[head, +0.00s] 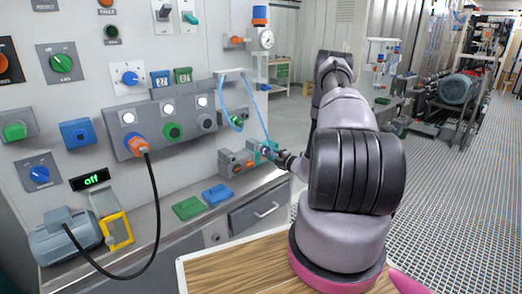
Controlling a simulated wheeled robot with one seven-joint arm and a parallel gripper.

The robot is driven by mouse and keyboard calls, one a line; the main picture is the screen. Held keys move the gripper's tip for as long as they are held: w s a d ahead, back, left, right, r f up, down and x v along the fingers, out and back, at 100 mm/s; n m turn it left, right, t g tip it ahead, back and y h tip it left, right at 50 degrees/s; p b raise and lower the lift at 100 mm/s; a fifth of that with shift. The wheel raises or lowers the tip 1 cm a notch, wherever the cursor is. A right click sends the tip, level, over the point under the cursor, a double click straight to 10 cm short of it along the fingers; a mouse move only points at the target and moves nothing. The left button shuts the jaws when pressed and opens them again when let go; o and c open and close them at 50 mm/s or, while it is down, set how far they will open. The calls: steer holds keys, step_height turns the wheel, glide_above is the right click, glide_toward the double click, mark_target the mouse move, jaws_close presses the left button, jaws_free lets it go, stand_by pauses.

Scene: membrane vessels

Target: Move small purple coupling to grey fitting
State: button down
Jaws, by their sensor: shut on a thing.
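My gripper (280,156) is at the end of my arm, at the right end of the bench against the panel. It is shut on the small purple coupling (268,153), which shows only as a tiny purple patch at the fingertips. A light blue hose runs from a white bracket down to this spot. A grey fitting block (236,162) with orange-red spots stands just left of the gripper, with a teal part beside it. The coupling looks close to this teal part; I cannot tell whether they touch.
A second blue hose end with a green part (237,123) hangs by the panel. Green (187,208) and blue (217,194) plates lie on the bench. A black cable (156,205) loops from an orange plug to a blue-grey motor (64,238). Open grated floor lies right.

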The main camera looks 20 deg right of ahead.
mark_target(272, 153)
steer(key=shift+v, duration=2.5)
